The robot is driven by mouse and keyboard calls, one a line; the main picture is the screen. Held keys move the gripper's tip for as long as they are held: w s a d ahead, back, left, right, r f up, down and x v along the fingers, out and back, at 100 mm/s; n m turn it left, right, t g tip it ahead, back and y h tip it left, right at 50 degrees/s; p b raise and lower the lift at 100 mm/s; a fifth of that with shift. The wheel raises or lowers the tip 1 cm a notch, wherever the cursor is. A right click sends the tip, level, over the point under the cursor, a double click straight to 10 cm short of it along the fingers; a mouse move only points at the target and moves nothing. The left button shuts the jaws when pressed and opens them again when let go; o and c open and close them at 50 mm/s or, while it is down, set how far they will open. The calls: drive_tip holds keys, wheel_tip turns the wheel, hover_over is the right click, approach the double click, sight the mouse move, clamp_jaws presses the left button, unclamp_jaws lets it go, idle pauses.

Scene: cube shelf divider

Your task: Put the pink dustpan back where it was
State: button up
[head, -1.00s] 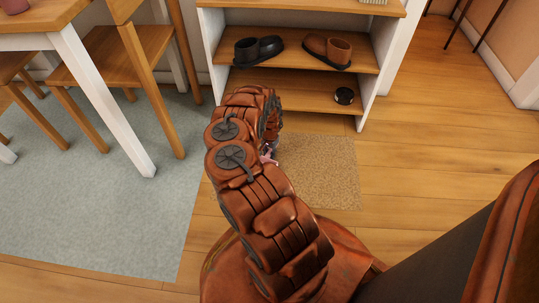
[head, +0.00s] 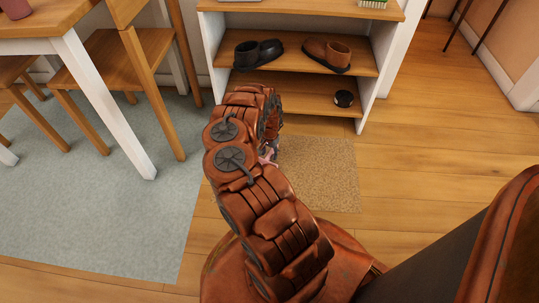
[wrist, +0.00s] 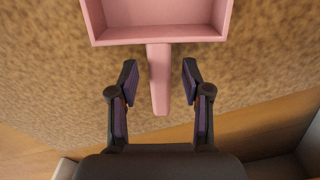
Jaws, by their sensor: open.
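The pink dustpan (wrist: 157,34) lies on the tan mat (wrist: 55,60) in the wrist view, its pan at the top and its handle (wrist: 160,80) pointing down the picture. My gripper (wrist: 160,75) is open, with one finger on each side of the handle and a visible gap on both sides. In the head view my arm hides most of the dustpan and gripper; only a small pink piece (head: 267,155) shows beside my arm.
A shelf unit (head: 290,103) stands behind the mat, with dark shoes (head: 258,53), brown shoes (head: 327,52) and a small round black item (head: 344,98). A table (head: 85,75) and chairs stand at the left on a grey rug (head: 110,200). Floor at the right is clear.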

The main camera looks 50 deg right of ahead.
wheel_tip(320, 180, up, 9)
drive_tip(key=p, duration=0.3)
drive_tip(key=w+a+r+n+y, duration=0.1)
drive_tip(key=w+a+r, duration=0.35)
drive_tip(key=a, duration=0.25)
drive_tip(key=w+a+r+n+t+y, duration=0.1)
drive_tip(key=w+a+r+n, duration=0.1)
drive_tip(key=w+a+r, duration=0.4)
drive_tip(key=w+a+r+n+y, duration=0.15)
drive_tip(key=a+r, duration=0.25)
drive_tip(key=a, duration=0.4)
drive_tip(key=s+a+r+n+g+y, duration=0.15)
drive_tip(key=a+r+n, duration=0.35)
drive_tip(key=a+r, duration=1.05)
drive_tip(key=s+a+r+n+g+h, duration=0.1)
drive_tip(key=s+a+r+n, duration=0.1)
drive_tip(key=s+a+r, duration=0.4)
drive_tip(key=s+a+r+n+g+h, duration=0.1)
drive_tip(key=s+a+r+n, duration=0.3)
drive_tip(key=s, duration=0.5)
drive_tip(key=s+d+r+h, duration=0.1)
drive_tip(key=s+d+r, duration=0.1)
drive_tip(key=s, duration=0.9)
drive_tip(key=s+d+r+g+h, duration=0.1)
drive_tip(key=s+d+r+h, duration=0.1)
drive_tip(key=s, duration=0.9)
drive_tip(key=shift+s+r+p, duration=0.3)
drive_tip(key=shift+r, duration=0.25)
